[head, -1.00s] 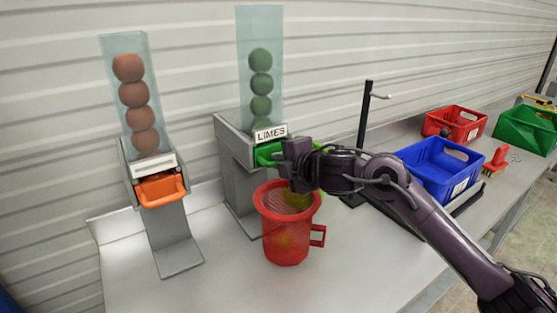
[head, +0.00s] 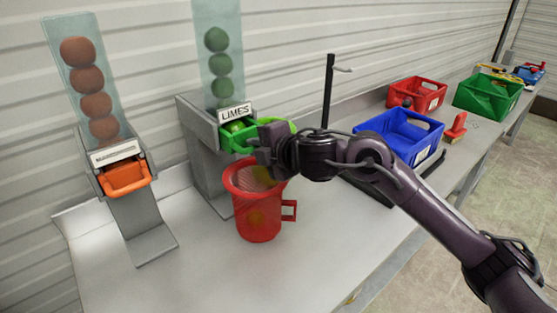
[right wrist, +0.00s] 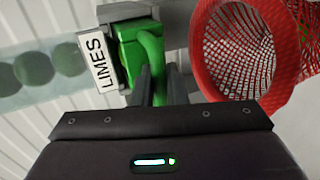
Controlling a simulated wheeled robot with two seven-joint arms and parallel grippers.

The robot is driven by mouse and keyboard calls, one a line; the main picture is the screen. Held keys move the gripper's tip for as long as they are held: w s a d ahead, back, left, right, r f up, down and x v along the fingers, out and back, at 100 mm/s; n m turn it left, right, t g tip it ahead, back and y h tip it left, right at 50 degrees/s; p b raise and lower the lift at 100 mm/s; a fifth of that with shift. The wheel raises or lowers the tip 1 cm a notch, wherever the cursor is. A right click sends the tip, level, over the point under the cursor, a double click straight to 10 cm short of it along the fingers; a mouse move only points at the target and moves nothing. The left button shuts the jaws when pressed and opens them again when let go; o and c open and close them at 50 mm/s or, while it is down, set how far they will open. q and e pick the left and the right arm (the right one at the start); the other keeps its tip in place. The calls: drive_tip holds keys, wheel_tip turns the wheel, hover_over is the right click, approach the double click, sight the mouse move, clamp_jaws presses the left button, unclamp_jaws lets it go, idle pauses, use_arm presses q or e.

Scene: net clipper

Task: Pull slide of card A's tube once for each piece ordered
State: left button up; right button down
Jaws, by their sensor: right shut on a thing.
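The limes tube (head: 218,60) stands on a grey dispenser with a "LIMES" label (head: 235,113) and holds several green balls. Its green slide (head: 240,140) is pulled out from the housing, with a green ball (head: 236,127) showing in it. My right gripper (head: 268,145) is shut on the slide's handle; the right wrist view shows the fingers (right wrist: 152,85) at the green handle (right wrist: 150,55). A red mesh cup (head: 258,220) stands below the slide, with yellowish shapes dimly visible through its wall. My left gripper is not in view.
A second dispenser with brown balls (head: 90,80) and an orange slide (head: 125,178) stands at left; its label is unreadable. A black stand (head: 328,95), blue bin (head: 400,135), red bin (head: 418,95) and green bin (head: 487,97) are at right. The table front is clear.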

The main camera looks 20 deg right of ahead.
drive_tip(key=s+d, duration=0.2)
drive_tip(key=s, duration=0.4)
drive_tip(key=shift+d, duration=0.4)
drive_tip(key=shift+w+r, duration=0.1)
idle(0.6)
drive_tip(key=shift+w+a, duration=0.65)
drive_tip(key=shift+w, duration=0.95)
drive_tip(key=shift+w+a, duration=0.65)
drive_tip(key=shift+w, duration=0.9)
drive_tip(key=shift+w+a, duration=0.65)
drive_tip(key=shift+w, duration=0.95)
drive_tip(key=shift+s, duration=0.1)
drive_tip(key=p, duration=0.1)
approach(248, 138)
drive_tip(key=f, duration=0.2)
drive_tip(key=s+f, duration=0.1)
drive_tip(key=shift+d+f, duration=0.3)
drive_tip(key=shift+d, duration=0.05)
